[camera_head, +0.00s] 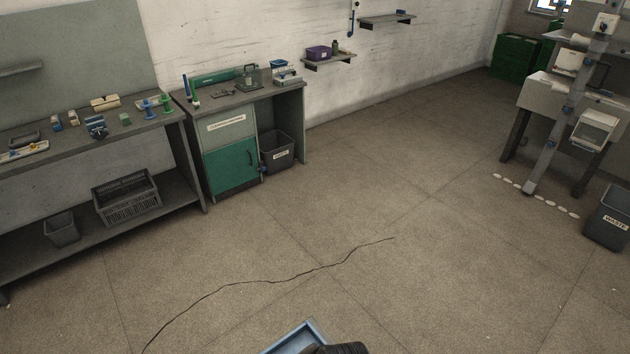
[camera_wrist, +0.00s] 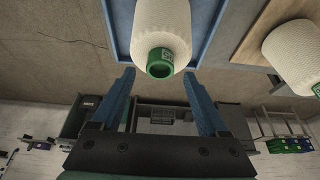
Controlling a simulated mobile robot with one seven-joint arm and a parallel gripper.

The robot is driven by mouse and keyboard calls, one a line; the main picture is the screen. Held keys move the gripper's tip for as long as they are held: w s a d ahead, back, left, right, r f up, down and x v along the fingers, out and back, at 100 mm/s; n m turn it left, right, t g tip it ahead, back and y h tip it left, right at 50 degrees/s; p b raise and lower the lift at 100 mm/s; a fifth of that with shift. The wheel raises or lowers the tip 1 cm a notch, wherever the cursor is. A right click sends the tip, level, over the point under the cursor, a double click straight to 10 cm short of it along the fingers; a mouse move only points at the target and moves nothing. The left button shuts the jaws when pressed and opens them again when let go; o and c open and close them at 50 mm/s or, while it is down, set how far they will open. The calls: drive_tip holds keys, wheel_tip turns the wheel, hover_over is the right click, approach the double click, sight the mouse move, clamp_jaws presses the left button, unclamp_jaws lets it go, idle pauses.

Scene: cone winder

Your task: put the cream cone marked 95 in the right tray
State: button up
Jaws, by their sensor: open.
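In the wrist view a cream cone (camera_wrist: 161,28) with a green core end sits within a blue-rimmed tray (camera_wrist: 122,30). My gripper (camera_wrist: 158,76) is open, its two blue fingers on either side of and just short of the green end. I see no contact. A second cream cone (camera_wrist: 295,50) with a green end lies on a wooden-looking surface at the right.
The floor in the middle of the head view is clear, apart from a long dark crack (camera_head: 270,281). A workbench (camera_head: 90,146) with small tools and a green-doored cabinet (camera_head: 231,163) stand at the left wall. A waste bin (camera_head: 608,218) and a machine stand at the right.

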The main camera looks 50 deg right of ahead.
drive_tip(key=v, duration=0.9)
drive_tip(key=shift+r+b, duration=0.2)
drive_tip(key=shift+b, duration=0.2)
drive_tip(key=shift+s, duration=0.15)
drive_tip(key=w+a+r+n+t+h, duration=0.15)
drive_tip(key=w+r+t, duration=0.35)
drive_tip(key=w+r, duration=0.6)
drive_tip(key=w+a+r+t+h, duration=0.25)
drive_tip(key=w+r+t, duration=0.35)
drive_tip(key=r, duration=0.9)
drive_tip(key=w+a+r+t+y, duration=0.15)
drive_tip(key=a+r+t, duration=0.5)
drive_tip(key=r, duration=0.95)
drive_tip(key=s+a+r+t+y, duration=0.1)
drive_tip(key=s+a+r+t, duration=0.1)
drive_tip(key=s+a+r, duration=0.1)
drive_tip(key=s+a+r+t+y, duration=0.1)
drive_tip(key=s+a+r, duration=0.1)
drive_tip(key=a+r, duration=0.3)
drive_tip(key=s+a+r+n+t+y, duration=0.1)
drive_tip(key=s+a+r+t, duration=0.1)
drive_tip(key=r, duration=0.7)
drive_tip(key=shift+s+a+r+t, duration=0.15)
drive_tip(key=shift+s+a+t, duration=0.2)
drive_tip(key=shift+s+a, duration=0.55)
drive_tip(key=shift+w+a, duration=0.1)
